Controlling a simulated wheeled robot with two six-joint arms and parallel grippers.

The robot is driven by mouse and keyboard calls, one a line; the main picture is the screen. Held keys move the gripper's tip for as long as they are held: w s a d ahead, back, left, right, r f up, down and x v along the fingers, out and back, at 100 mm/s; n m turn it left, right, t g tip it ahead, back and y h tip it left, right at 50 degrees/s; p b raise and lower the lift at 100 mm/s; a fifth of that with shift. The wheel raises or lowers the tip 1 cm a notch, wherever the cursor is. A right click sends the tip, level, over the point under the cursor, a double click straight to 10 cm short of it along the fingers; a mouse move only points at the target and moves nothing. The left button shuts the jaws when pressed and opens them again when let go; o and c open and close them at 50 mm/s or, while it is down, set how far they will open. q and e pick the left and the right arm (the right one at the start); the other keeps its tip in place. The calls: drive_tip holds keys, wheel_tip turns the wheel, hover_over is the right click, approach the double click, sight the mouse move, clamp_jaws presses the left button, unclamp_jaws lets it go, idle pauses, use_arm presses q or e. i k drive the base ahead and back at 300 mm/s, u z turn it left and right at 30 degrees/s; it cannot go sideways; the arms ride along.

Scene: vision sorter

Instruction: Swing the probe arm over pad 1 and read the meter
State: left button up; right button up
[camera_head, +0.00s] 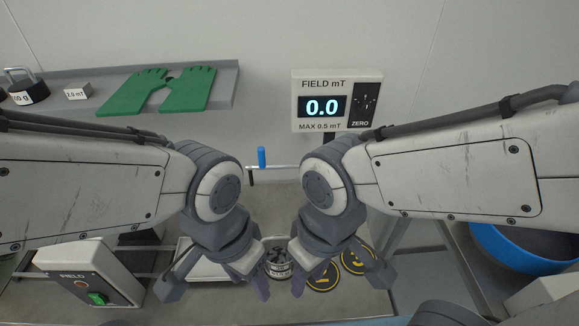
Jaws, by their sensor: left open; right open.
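The meter (310,85) hangs on the back wall, labelled FIELD mT and MAX 0.5 mT, and its display (322,107) reads 0.0. Two round black pads with yellow markings lie on the bench by my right gripper: a nearer pad (322,277) and a farther pad (357,261). Their numbers are hard to read. My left gripper (214,287) is open over the bench. My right gripper (341,282) is open above the pads.
A metal cylinder (278,268) stands between my grippers, and a white tray (208,269) lies behind the left one. A FIELD box (75,262) with a green switch is at left. Green gloves (190,90) lie on a shelf. A blue bin (520,258) stands at right.

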sight(262, 165)
drive_tip(key=u, duration=1.8)
drive_tip(key=k, duration=1.1)
drive_tip(key=z, duration=1.75)
